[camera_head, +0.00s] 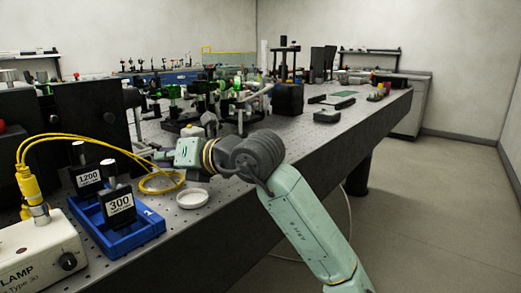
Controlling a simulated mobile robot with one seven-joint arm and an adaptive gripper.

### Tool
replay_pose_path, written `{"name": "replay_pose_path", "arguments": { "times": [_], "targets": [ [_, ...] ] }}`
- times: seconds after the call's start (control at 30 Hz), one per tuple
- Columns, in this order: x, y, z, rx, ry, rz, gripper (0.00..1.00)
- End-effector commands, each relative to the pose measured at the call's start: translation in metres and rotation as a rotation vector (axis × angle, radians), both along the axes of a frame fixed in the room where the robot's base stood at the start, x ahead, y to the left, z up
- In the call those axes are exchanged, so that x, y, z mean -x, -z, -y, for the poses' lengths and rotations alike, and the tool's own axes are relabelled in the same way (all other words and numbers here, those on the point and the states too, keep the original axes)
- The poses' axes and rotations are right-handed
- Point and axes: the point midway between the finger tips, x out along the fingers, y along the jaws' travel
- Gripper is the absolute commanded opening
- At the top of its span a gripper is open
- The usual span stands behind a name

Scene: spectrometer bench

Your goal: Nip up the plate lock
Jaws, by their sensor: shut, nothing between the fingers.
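My arm reaches in from the lower right over the bench. My gripper (150,154), small and dark, points left toward the dark instrument housing (92,112). It looks shut, with nothing visible in it. I cannot make out the plate lock for sure; the side of the housing near my fingertips is dark and partly hidden. Two black plates with white labels, "1200" (88,178) and "300" (120,204), stand upright in a blue tray (138,238), in front of the housing and apart from my gripper.
A white round dish (191,198) sits below my wrist. A yellow cable (158,190) loops from the lamp box (38,255) close to my gripper. Optical mounts (240,105) crowd the bench behind my wrist. The bench's right front strip is clear.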

Motion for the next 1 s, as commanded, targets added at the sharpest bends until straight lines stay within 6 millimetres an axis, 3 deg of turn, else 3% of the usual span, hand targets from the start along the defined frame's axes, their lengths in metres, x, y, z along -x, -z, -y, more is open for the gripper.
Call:
{"name": "replay_pose_path", "arguments": {
  "times": [0.5,0.83,1.0],
  "targets": [
    [0.033,0.001,0.043,0.000,0.002,0.002,0.00],
    [0.036,-0.001,0.042,0.012,-0.002,0.017,0.00],
    [0.057,-0.008,0.030,0.176,-0.013,0.228,0.00]
  ]
}}
